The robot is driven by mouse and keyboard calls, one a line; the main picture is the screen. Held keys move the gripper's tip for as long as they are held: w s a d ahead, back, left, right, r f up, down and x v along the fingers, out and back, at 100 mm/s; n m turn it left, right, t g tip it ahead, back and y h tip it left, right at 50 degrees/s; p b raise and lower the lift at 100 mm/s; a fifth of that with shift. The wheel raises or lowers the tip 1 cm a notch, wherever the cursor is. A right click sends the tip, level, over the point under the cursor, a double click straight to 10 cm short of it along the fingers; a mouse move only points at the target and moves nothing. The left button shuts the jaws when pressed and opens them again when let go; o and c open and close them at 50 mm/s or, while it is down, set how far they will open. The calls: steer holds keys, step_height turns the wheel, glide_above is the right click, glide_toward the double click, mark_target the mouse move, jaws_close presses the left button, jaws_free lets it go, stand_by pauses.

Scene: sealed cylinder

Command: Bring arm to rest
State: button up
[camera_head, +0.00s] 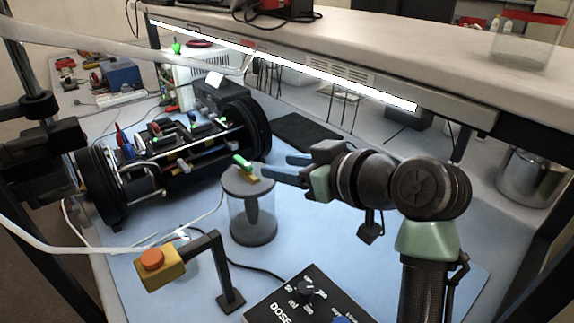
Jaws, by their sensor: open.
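My gripper (277,166) is in the middle of the view, at the end of my arm that comes in from the lower right. Its two blue fingers point left and are spread apart, with nothing seen between them. The lower fingertip is close to a small green and yellow piece (243,162) on top of a clear cylinder (238,215) with a grey lid and base. I cannot tell whether the finger touches the piece. The cylinder stands upright on the blue mat.
A large black-ended apparatus (258,127) lies left of my gripper. A yellow box with an orange button (152,260) and a black dose panel (300,300) are in front. A shelf (400,50) with a light strip runs above and behind. Bare blue mat (325,238) lies below my gripper.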

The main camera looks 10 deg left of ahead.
steer(key=s+r+m+t+h+p, duration=0.25)
steer(key=r+t, duration=0.25)
steer(key=r, duration=0.7)
steer(key=s+r+m+t+h+p, duration=0.1)
steer(key=r+m+t+p, duration=0.3)
steer(key=r, duration=0.8)
steer(key=s+d+r+m+t+h+p, duration=0.1)
steer(key=s+d+r+t+h, duration=0.3)
steer(key=s+r+t, duration=0.5)
steer(key=s+r+m+h, duration=0.1)
steer(key=s+r+h, duration=0.1)
steer(key=s+r, duration=0.2)
steer(key=shift+s+d+r+m+p, duration=0.15)
steer(key=shift+s+r+m+p, duration=0.2)
steer(key=shift+r, duration=0.55)
